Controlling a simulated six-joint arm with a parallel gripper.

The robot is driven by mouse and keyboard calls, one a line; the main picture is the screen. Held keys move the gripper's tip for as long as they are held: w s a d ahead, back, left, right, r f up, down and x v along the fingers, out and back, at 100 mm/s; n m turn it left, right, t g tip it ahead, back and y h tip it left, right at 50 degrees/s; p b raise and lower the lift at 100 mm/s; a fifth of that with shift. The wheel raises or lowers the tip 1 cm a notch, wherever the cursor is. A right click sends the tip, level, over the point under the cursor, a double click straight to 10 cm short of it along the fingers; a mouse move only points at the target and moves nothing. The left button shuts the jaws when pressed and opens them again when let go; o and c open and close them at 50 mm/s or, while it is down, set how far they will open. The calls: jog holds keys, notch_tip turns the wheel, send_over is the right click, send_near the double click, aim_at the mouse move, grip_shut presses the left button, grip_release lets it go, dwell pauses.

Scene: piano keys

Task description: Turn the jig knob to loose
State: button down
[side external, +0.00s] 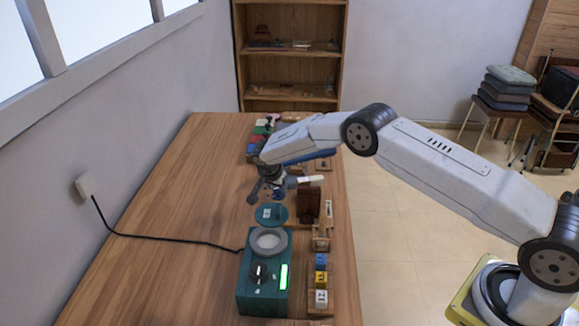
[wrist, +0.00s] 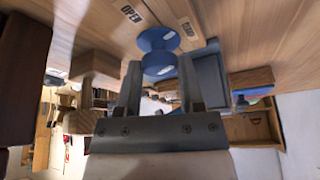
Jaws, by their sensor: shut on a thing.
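My gripper (wrist: 160,82) is shut on a blue knob (wrist: 158,42), which stands between its two dark fingers in the wrist view. The knob has a round end and a second rounded part nearer the palm, with pale marks. It is set at a wooden face with a label reading OPEN (wrist: 132,13) on one side and a smaller label (wrist: 188,28), too blurred to read, on the other. In the side external view my gripper (side external: 272,188) is low over the table's right half, and a bit of blue shows at its fingers. The knob's setting cannot be read.
A teal box (side external: 250,300) with a dial, green display and grey ring stands in front, with a teal disc (side external: 271,215) behind it. A brown block (side external: 308,206) and coloured cubes (side external: 321,279) line the right edge. The table's left side is clear except for a cable (side external: 160,238).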

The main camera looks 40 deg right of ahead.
jog(key=shift+n+t, duration=0.3)
jog(key=shift+n, duration=0.4)
jog(key=shift+c, duration=1.1)
grip_release()
jog(key=v, duration=0.7)
jog(key=shift+r, duration=0.4)
jog(key=shift+s+a, duration=0.1)
